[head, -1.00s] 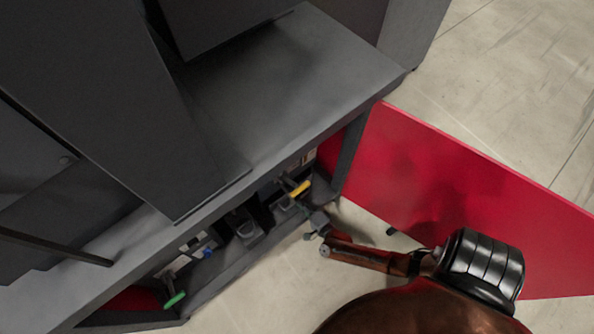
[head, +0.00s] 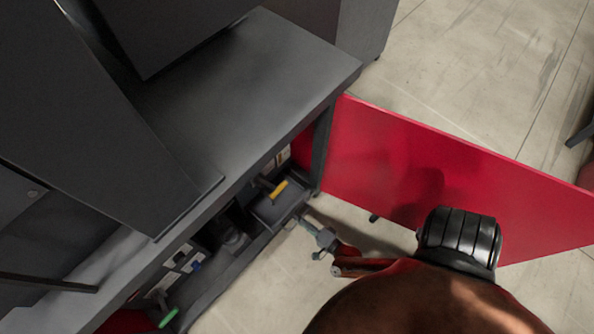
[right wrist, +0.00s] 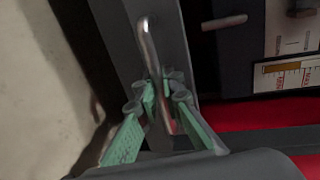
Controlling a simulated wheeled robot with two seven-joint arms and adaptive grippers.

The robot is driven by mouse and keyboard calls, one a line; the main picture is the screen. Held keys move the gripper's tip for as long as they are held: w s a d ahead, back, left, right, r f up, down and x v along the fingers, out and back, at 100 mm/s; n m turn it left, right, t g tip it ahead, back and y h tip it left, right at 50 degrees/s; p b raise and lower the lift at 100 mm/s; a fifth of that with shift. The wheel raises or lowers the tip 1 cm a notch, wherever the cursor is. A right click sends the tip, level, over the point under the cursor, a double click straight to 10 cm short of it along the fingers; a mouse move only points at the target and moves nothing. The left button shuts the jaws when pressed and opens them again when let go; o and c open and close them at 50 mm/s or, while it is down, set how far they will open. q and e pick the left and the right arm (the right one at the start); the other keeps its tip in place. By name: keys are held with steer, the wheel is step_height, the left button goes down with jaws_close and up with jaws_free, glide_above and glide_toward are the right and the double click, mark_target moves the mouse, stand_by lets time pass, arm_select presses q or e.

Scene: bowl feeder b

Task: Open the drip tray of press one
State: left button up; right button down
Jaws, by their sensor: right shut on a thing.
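My right gripper (head: 306,222) is at the cabinet's lower opening, in front of a dark grey tray (head: 268,214) that I take for the drip tray. In the right wrist view its green-padded fingers (right wrist: 160,95) are shut on a bent metal handle (right wrist: 149,42). The handle stands on a grey front panel (right wrist: 116,30). The tray's inside is partly shown below a yellow-gripped lever (head: 278,190). The exact contact is too small to see in the head view. My left gripper is not in view.
A red door panel (head: 430,175) stands open to the right of the cabinet (head: 250,80). A green-gripped lever (head: 168,318) is further along the opening. A level gauge (right wrist: 285,72) shows beside the tray. The pale floor in front is clear.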

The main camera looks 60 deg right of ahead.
steer(key=c, duration=2.1)
jaws_free()
steer(key=v, duration=1.2)
steer(key=shift+d, duration=0.1)
